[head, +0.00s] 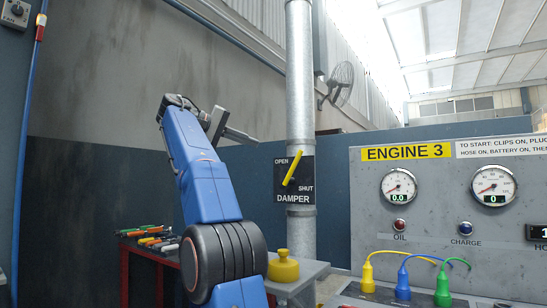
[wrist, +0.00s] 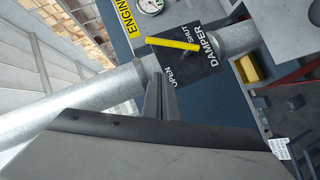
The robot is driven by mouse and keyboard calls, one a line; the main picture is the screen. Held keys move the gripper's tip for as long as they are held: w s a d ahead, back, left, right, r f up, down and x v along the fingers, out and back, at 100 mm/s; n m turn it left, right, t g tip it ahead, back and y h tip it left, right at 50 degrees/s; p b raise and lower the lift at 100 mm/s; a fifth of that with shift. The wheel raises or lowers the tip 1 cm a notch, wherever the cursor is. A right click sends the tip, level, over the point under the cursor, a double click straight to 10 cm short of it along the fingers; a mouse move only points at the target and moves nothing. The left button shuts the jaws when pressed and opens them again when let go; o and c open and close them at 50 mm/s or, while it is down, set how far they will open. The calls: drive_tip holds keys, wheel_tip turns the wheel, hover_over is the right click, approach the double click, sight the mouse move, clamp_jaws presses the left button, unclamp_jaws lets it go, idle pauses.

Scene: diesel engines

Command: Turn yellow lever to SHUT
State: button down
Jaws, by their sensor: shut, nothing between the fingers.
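The yellow lever (head: 292,168) is on a black DAMPER plate (head: 307,182) on a vertical grey pipe. OPEN is printed at the plate's upper left and SHUT at its right. The lever points up and slightly right, between the two words. It also shows in the wrist view (wrist: 172,43), where the plate (wrist: 205,62) appears turned. My gripper (head: 252,139) is left of the plate and a little above the lever, apart from the lever. Its fingers (wrist: 158,77) are shut and empty, near the OPEN side in the wrist view.
The grey ENGINE 3 panel (head: 427,222) with gauges stands right of the pipe (head: 300,75). A red bench (head: 140,250) with tools is at the left. A wall fan (head: 338,84) hangs behind.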

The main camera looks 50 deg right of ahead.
drive_tip(key=s+a+f+x, duration=0.1)
drive_tip(key=s+x, duration=0.1)
drive_tip(key=x, duration=1)
drive_tip(key=shift+s+f, duration=0.2)
drive_tip(key=shift+s, duration=0.05)
drive_tip(key=shift+s+m+t, duration=0.3)
drive_tip(key=shift+s+m, duration=0.1)
drive_tip(key=shift+s, duration=0.05)
drive_tip(key=s+f+m+t+y, duration=0.2)
drive_tip(key=s+f+m+t, duration=0.2)
drive_tip(key=s+m+t, duration=0.2)
drive_tip(key=shift+d+f+t, duration=0.2)
drive_tip(key=shift+f+t, duration=0.1)
idle(0.7)
drive_tip(key=shift+w+f, duration=0.1)
idle(0.5)
